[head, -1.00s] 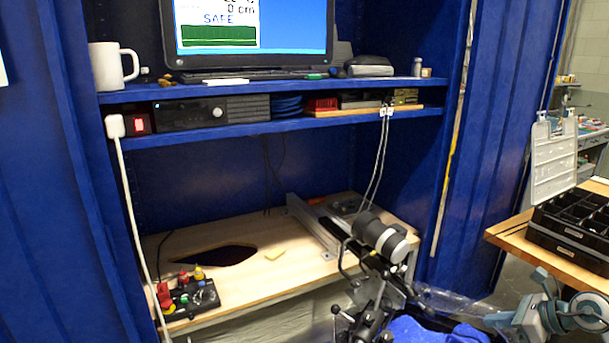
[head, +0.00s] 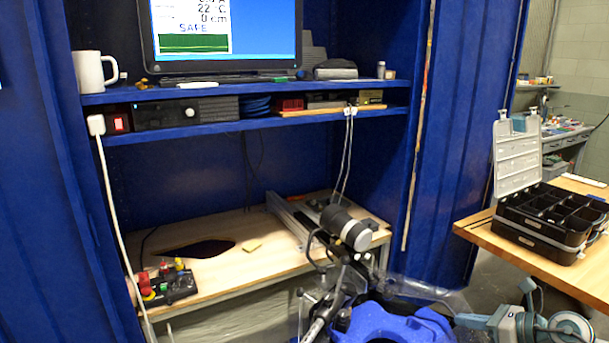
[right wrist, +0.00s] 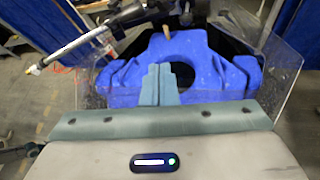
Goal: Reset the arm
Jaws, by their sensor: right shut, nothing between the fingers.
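My right gripper (head: 462,320) is at the bottom right of the head view, beside a blue moulded body (head: 395,327). In the right wrist view its two teal fingers (right wrist: 160,82) are together, with nothing between them. They lie in front of the same blue body (right wrist: 215,75), which has a round dark opening and sits between clear tank walls (right wrist: 274,75). I cannot tell whether the fingers touch it. A black and silver cylindrical device (head: 346,228) stands on a jointed mount behind the blue body. My left gripper is not in view.
A blue cabinet holds a monitor (head: 220,40), a white mug (head: 94,70) and a wooden worktop (head: 225,267) with a control box (head: 168,285). At right, a wooden table (head: 475,228) carries a black organiser case (head: 548,220). Bare floor shows between cabinet and table.

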